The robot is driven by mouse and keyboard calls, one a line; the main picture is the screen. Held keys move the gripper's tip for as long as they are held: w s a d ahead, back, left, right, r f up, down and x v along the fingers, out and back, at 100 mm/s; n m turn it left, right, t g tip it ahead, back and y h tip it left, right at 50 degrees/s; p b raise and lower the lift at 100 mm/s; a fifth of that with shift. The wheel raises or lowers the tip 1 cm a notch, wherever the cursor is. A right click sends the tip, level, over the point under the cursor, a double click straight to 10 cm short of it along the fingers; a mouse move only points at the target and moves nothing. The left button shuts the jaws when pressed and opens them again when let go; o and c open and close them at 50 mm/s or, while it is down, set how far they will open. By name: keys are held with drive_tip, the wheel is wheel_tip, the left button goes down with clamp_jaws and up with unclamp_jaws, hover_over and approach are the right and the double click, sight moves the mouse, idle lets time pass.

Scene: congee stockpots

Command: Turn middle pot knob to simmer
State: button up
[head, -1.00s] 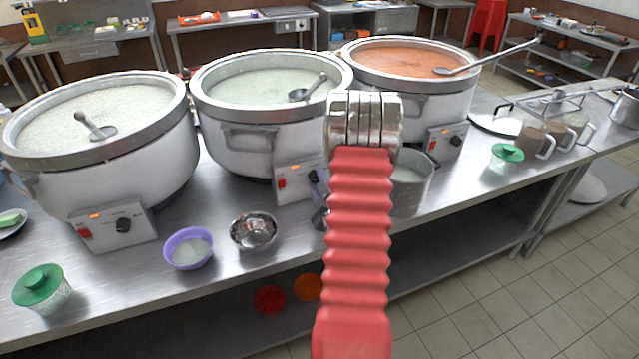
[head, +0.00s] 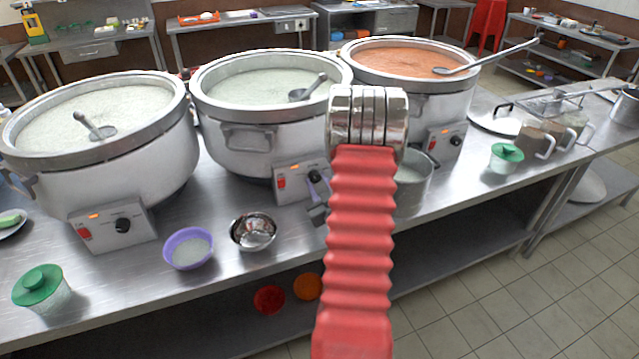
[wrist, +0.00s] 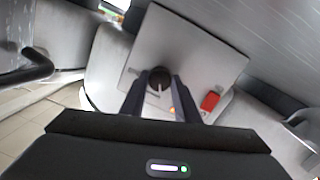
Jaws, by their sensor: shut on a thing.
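The middle pot (head: 262,150) is a big white stockpot of pale congee with a ladle in it. Its control box (head: 287,188) faces the front and has a red switch and a black knob (head: 315,177). In the wrist view the knob (wrist: 160,75) is round and black, with a pale pointer mark by it. My gripper (wrist: 161,82) has its two dark fingers on either side of the knob, shut on it. In the head view my red arm hides most of the gripper; a small part shows beside the knob.
A steel bowl (head: 254,232) and a purple bowl (head: 188,248) stand on the counter in front of the pots. A metal container (head: 412,188) stands right of my arm. The left pot (head: 150,160) and right pot (head: 445,105) flank the middle one.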

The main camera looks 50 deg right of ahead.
drive_tip(key=m, duration=0.5)
drive_tip(key=shift+d+r, duration=0.1)
drive_tip(key=shift+r, duration=0.1)
drive_tip(key=shift+d, duration=0.1)
idle(0.4)
drive_tip(key=o, duration=1)
drive_tip(key=shift+s+y, duration=0.1)
drive_tip(key=shift+y, duration=0.3)
drive_tip(key=shift+o, duration=0.2)
drive_tip(key=shift+f, duration=0.1)
drive_tip(key=shift+s+a, duration=0.15)
drive_tip(key=shift+a, duration=0.05)
drive_tip(key=v, duration=1.3)
drive_tip(key=shift+s+a, duration=0.1)
